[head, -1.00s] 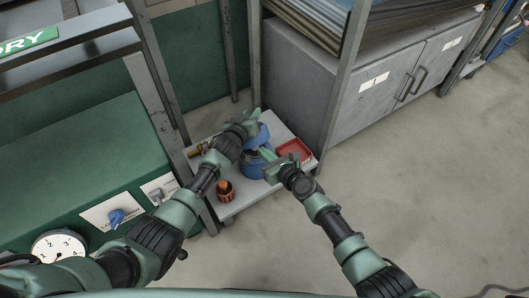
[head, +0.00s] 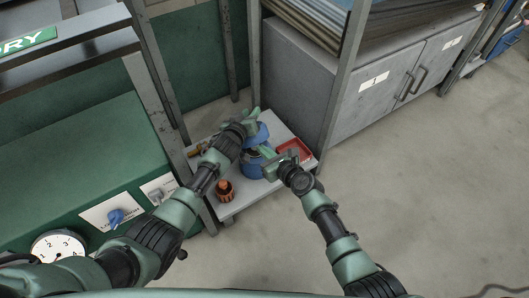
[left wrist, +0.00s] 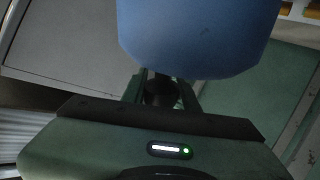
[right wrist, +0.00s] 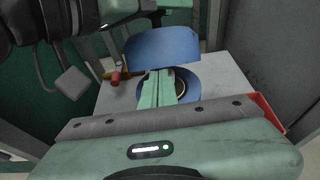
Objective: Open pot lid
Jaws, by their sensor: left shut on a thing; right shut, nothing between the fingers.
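The blue pot lid (head: 258,135) is lifted and tilted above the blue pot (head: 252,170) on a low light-coloured shelf. My left gripper (head: 252,116) is shut on the lid. The lid (left wrist: 195,38) fills the top of the left wrist view and hides what it is held by. In the right wrist view the lid (right wrist: 162,48) is apart from the pot (right wrist: 184,86), whose round opening partly shows. My right gripper (right wrist: 158,76) is shut and empty, its fingertips over the pot's opening. In the head view the right gripper (head: 266,152) hides part of the pot.
An orange-and-black cylinder (head: 224,191) stands front left of the pot. A red tray (head: 293,149) is at the right. A brass-coloured fitting with a red part (right wrist: 116,77) lies behind left. Rack posts (head: 341,85) and a grey cabinet (head: 300,75) bound the shelf.

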